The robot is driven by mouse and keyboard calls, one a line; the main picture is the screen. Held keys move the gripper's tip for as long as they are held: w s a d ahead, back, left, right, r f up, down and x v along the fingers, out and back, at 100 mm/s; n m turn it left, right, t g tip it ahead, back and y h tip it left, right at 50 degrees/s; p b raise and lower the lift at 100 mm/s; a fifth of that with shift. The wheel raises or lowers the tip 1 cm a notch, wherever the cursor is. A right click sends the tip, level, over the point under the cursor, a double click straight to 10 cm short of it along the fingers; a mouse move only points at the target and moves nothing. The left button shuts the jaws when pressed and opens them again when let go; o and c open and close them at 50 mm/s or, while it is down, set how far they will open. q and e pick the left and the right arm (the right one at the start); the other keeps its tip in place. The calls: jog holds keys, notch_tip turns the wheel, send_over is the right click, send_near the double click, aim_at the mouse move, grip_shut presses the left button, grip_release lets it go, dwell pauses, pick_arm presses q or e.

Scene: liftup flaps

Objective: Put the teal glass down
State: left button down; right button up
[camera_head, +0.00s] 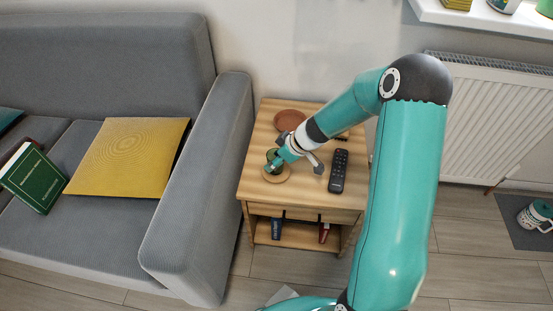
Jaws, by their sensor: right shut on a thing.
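My right gripper (283,159) is above the front left part of the small wooden side table (303,198). It is shut on the teal glass (278,164), which is small in the view and partly covered by the gripper. The glass is at a round wooden coaster (277,176) on the table top. I cannot tell whether the glass touches the coaster. My left gripper is not in view.
A black remote (339,171) lies right of the gripper. A brown bowl (289,120) stands at the table's back left. The grey sofa arm (195,190) rises close to the table's left side. A white radiator (500,120) is at the right.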

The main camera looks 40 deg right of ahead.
jog(key=o, duration=1.2)
jog(key=shift+f, duration=0.1)
jog(key=shift+s+r+p, duration=0.1)
jog(key=shift+r+p, duration=0.2)
jog(key=shift+r, duration=0.15)
jog(key=p+v, duration=0.7)
jog(key=v, duration=0.3)
jog(key=a+f+m+y, duration=0.2)
jog(key=a+f, duration=0.2)
jog(key=a, duration=0.6)
jog(key=a+f+m+y, duration=0.1)
jog(key=a+f, duration=0.3)
jog(key=a, duration=0.5)
jog(key=s+a+f+m+g, duration=0.1)
jog(key=s+a+f+g, duration=0.1)
jog(key=s+a, duration=0.1)
jog(key=s+a+f+g, duration=0.1)
jog(key=s+a+f, duration=0.2)
jog(key=s+a, duration=0.1)
jog(key=s+a+f+m+g+h, duration=0.1)
jog(key=s+a+f+g, duration=0.1)
jog(key=s, duration=0.3)
jog(key=shift+a+f+m+g+p, duration=0.3)
jog(key=shift+a+f+p, duration=0.05)
jog(key=shift+a+f, duration=0.45)
